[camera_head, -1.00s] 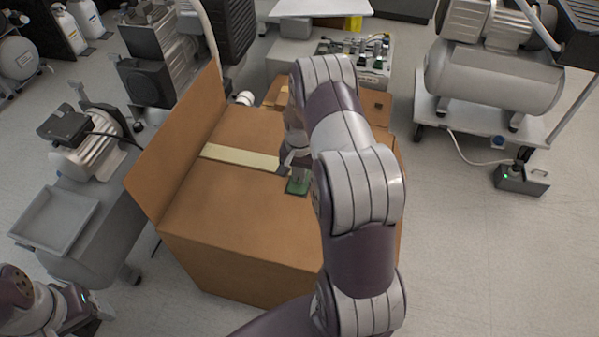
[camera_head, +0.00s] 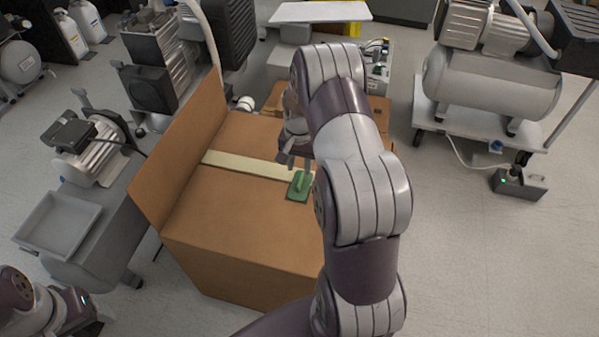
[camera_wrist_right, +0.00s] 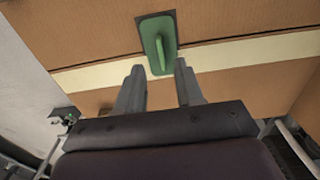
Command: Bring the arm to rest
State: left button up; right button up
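My right arm (camera_head: 355,165) reaches out over a cardboard box (camera_head: 230,245). My right gripper (camera_head: 297,160) is above the top of the box, partly hidden by the arm. In the right wrist view its two fingers (camera_wrist_right: 158,85) stand apart with nothing between them.
A raised cardboard flap (camera_head: 180,150) stands at the box's left side. A grey cart with a tray (camera_head: 60,225) is at the left. A compressor tank (camera_head: 490,85) on a cart and a small dark grey box (camera_head: 520,184) are at the right. The floor at lower right is clear.

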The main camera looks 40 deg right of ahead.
notch_tip(320, 180, up, 5)
jog(key=s+a+r+n+t, duration=0.1)
jog(key=s+a+r+n, duration=0.35)
jog(key=s+a, duration=0.35)
jog(key=s+a+r+n, duration=0.3)
jog(key=s+a+n, duration=0.3)
jog(key=a, duration=0.4)
notch_tip(320, 180, up, 24)
jog(key=p, duration=2.4)
jog(key=shift+a+f, duration=0.1)
